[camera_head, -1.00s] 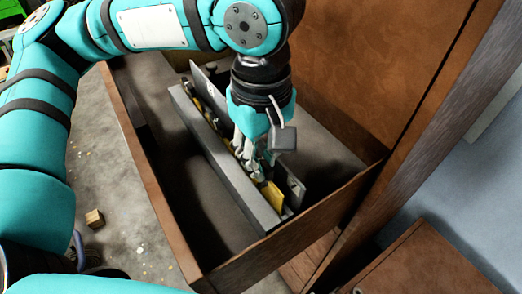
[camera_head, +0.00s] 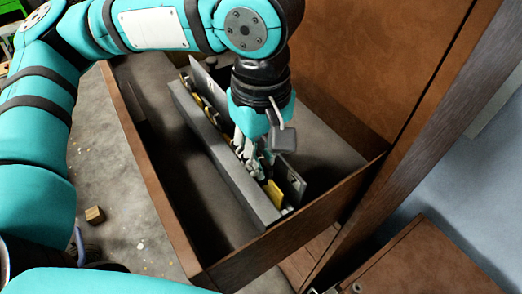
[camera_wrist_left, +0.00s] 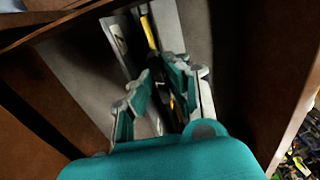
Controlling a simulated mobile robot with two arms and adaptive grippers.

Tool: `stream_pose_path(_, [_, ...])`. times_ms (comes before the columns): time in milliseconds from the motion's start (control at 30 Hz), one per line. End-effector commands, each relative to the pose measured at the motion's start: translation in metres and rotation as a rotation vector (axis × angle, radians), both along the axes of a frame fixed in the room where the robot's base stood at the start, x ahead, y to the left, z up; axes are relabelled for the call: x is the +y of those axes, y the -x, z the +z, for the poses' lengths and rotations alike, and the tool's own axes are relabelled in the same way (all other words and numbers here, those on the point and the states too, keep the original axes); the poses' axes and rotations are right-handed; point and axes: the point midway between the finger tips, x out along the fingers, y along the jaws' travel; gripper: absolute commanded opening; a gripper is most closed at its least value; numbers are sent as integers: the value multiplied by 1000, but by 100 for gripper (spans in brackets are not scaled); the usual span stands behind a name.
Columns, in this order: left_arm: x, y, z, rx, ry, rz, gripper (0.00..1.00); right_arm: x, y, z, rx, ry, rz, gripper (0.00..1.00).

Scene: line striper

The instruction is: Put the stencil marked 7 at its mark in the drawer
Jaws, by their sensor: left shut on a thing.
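My left gripper (camera_head: 257,165) reaches down into the open brown drawer (camera_head: 283,248). It is shut on a thin plate, seemingly a stencil, mostly hidden by the fingers. I cannot read a 7 on it. In the left wrist view the fingers (camera_wrist_left: 160,102) reach into the narrow slot of the grey holder (camera_head: 226,165). A grey plate (camera_head: 289,181) and a yellow piece (camera_head: 274,193) stand at the near end of the slot. Another pale plate (camera_head: 207,84) stands at the far end. The mark in the drawer cannot be made out.
The drawer floor left of the holder (camera_head: 190,190) is bare and dark. A tall brown panel (camera_head: 400,60) rises behind the drawer on the right. A small wooden block (camera_head: 94,215) lies on the floor at the left.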

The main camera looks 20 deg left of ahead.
Motion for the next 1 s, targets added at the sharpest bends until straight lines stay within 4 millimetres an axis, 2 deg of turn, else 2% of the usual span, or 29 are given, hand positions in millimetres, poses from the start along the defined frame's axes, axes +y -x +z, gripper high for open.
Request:
stream_pose_path(900, [0, 0, -24, 3, 0, 1, 0, -2, 0, -4, 0, 2, 1, 20])
stream_pose_path(933, [0, 0, -24, 2, 1, 1, 13, -2, 0, -4, 0, 2, 1, 20])
stream_pose_path(1000, [0, 0, -23, 1, 0, 1, 22, -2, 0, -4, 0, 2, 1, 20])
